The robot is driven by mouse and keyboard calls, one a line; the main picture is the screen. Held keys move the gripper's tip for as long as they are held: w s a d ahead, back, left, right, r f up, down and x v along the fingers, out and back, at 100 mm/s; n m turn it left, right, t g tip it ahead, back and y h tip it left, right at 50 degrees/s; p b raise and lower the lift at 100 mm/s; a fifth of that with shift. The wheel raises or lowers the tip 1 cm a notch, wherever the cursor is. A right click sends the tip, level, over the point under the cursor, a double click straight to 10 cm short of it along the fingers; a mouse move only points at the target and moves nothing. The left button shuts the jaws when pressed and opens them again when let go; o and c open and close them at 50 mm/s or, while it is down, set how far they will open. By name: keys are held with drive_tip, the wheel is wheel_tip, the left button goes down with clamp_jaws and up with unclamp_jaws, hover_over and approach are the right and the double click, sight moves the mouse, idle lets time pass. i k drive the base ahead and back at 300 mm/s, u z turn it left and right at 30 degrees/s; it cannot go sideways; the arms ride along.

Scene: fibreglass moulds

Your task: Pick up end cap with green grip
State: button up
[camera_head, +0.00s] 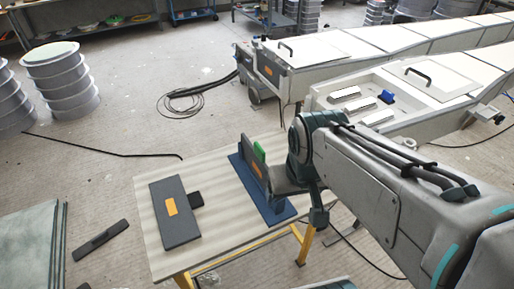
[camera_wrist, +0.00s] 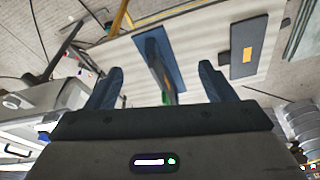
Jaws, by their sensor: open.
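The end cap with the green grip (camera_head: 259,152) stands upright in a blue stand (camera_head: 277,214) on the table. It is a thin dark panel with an orange label. In the wrist view the end cap (camera_wrist: 156,70) shows nearly edge-on, its green grip low in the gap between my fingers. My gripper (camera_wrist: 161,76) is open, with one blue-grey finger on each side of the end cap and nothing held. In the head view my wrist hides part of the end cap, and whether a finger touches it cannot be told.
A second dark end cap with a black grip (camera_head: 174,214) lies flat on the striped table (camera_head: 216,237), left of the stand. White moulds (camera_head: 350,70) stand behind and right. Dark cables (camera_head: 183,102) lie on the floor. A stack of grey rings (camera_head: 64,82) stands far left.

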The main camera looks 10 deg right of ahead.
sight(255, 156)
drive_tip(key=z, duration=0.55)
drive_tip(key=k, duration=1.3)
drive_tip(key=z, duration=0.7)
drive_tip(key=i, duration=1)
drive_tip(key=u, duration=0.6)
drive_tip(key=i, duration=0.8)
drive_tip(key=u, duration=1.3)
drive_tip(key=i, duration=0.4)
drive_tip(key=u, duration=0.4)
